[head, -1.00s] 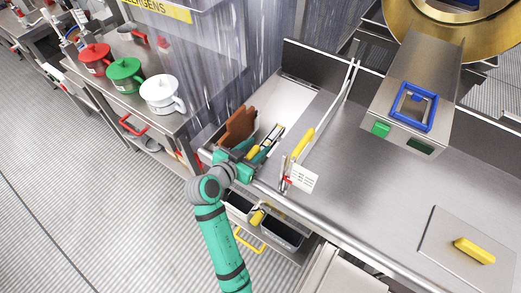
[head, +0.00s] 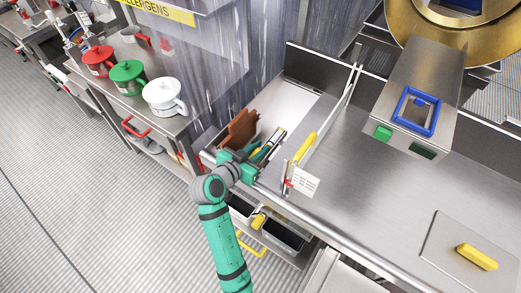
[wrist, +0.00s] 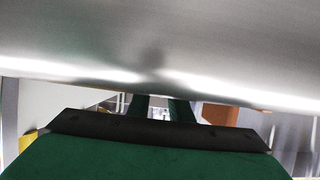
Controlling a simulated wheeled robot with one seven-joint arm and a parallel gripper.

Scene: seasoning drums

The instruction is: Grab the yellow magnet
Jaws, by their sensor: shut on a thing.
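My gripper (head: 243,167) is at the front left of the steel worktop, low beside the brown boards and a cluster of tools. Its fingers (wrist: 160,107) show in the wrist view behind the dark green palm. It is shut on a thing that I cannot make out. A small yellow piece (head: 256,151) shows among the tools just beyond the gripper. Another yellow piece (head: 308,147) lies along the steel divider. A yellow grip (head: 476,256) sits on a flat plate at the right. I cannot tell which of these is the magnet.
A steel surface (wrist: 160,45) fills the top of the wrist view. Brown boards (head: 239,128) stand behind the gripper. A white tag (head: 305,180) hangs by the divider. Dark bins (head: 282,235) are below the edge. The worktop right of the divider is largely clear.

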